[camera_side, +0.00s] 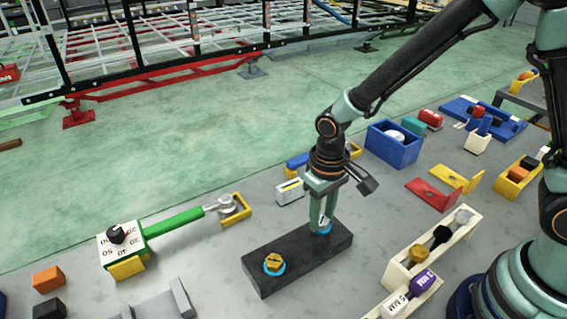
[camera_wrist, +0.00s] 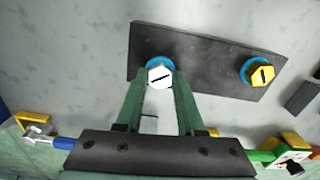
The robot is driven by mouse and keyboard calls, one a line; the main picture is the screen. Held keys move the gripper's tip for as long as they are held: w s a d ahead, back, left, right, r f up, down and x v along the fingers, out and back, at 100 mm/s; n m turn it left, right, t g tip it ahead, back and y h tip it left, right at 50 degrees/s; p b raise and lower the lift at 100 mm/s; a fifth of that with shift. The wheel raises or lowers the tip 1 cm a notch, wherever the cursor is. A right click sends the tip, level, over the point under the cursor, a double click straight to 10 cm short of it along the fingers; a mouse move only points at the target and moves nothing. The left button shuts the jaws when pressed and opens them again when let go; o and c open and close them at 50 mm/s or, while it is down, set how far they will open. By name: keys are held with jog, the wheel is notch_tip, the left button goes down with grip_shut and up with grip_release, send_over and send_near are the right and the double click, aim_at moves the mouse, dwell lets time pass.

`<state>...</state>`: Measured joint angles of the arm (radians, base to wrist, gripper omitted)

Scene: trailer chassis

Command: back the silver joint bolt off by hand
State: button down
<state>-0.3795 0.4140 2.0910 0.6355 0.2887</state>
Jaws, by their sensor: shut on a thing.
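The silver joint bolt (camera_wrist: 160,77) has a pale hexagonal head with a dark line across it and sits on a blue ring (camera_wrist: 159,62) on the dark block (camera_wrist: 205,77). My gripper (camera_wrist: 161,84) is shut on its head, one green finger on each side. In the side view my gripper (camera_side: 323,226) points straight down at the block's right end (camera_side: 297,257), and its fingers mostly hide the silver bolt. A gold bolt (camera_side: 273,262) on another blue ring stands at the block's near left end; it also shows in the wrist view (camera_wrist: 262,75).
A green-handled wrench (camera_side: 175,222) with a dial box (camera_side: 121,247) lies to the left. A cream rack (camera_side: 433,250) with several sockets stands to the right, and a blue bin (camera_side: 393,146) behind.

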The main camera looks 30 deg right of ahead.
jog(key=n, duration=0.5)
jog(key=shift+s+n, duration=0.1)
jog(key=shift+n, duration=0.2)
jog(key=n, duration=0.5)
jog(key=shift+f, duration=0.1)
jog(key=n, duration=0.5)
jog(key=shift+n, duration=2.6)
jog(key=c, duration=0.5)
grip_release()
